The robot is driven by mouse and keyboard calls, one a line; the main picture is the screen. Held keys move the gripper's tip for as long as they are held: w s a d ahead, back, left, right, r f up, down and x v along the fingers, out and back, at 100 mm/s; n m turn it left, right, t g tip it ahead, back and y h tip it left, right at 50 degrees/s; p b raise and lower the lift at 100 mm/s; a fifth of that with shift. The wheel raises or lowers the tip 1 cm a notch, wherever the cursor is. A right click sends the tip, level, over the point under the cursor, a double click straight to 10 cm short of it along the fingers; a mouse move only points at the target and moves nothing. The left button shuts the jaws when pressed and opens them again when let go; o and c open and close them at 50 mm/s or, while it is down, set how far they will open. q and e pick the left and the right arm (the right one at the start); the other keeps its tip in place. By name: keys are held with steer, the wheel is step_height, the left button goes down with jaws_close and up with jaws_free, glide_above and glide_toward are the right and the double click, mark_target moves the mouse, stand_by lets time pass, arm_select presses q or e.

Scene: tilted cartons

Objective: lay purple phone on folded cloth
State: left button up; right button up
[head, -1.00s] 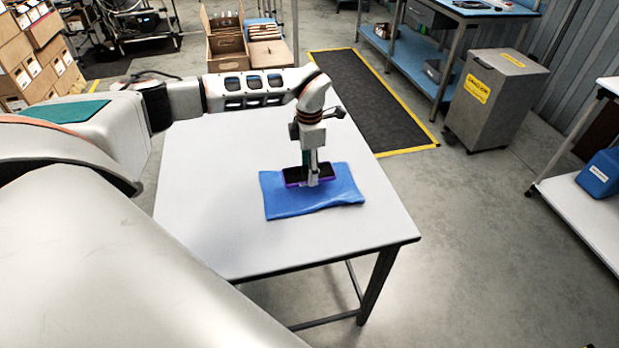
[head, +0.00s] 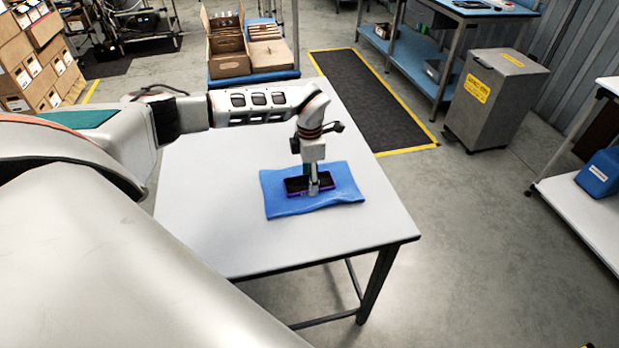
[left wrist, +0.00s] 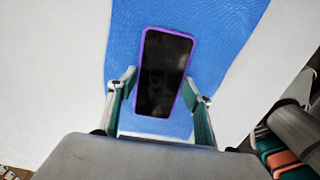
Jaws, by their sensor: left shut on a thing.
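The purple phone (head: 296,185) has a dark screen facing up and a purple rim. It is over the middle of the folded blue cloth (head: 280,205), on it or just above it; I cannot tell which. My left gripper (head: 313,189) points down and is shut on the phone. In the left wrist view, its fingers (left wrist: 160,85) are on both sides of the phone (left wrist: 164,75), with the blue cloth (left wrist: 215,40) behind it. My right gripper is not in view.
The cloth lies on a white table (head: 215,215) that is otherwise bare. Beyond it stand a cart with cartons (head: 230,65), a dark floor mat (head: 375,100) and a grey bin (head: 495,100). A white shelf with a blue container (head: 600,172) is at the right.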

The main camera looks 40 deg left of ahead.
arm_select(q)
steer(key=shift+s+f, duration=0.25)
steer(key=shift+f, duration=0.3)
steer(key=shift+c, duration=0.7)
steer(key=o, duration=1.3)
steer(key=shift+o, duration=0.8)
steer(key=shift+f, duration=0.15)
steer(key=shift+w, duration=0.1)
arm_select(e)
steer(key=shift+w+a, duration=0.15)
arm_select(q)
steer(key=shift+r, duration=0.2)
steer(key=shift+r, duration=0.1)
step_height(320, 180, up, 13)
steer(key=shift+b, duration=0.3)
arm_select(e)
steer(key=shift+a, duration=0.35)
arm_select(q)
steer(key=shift+w, duration=0.1)
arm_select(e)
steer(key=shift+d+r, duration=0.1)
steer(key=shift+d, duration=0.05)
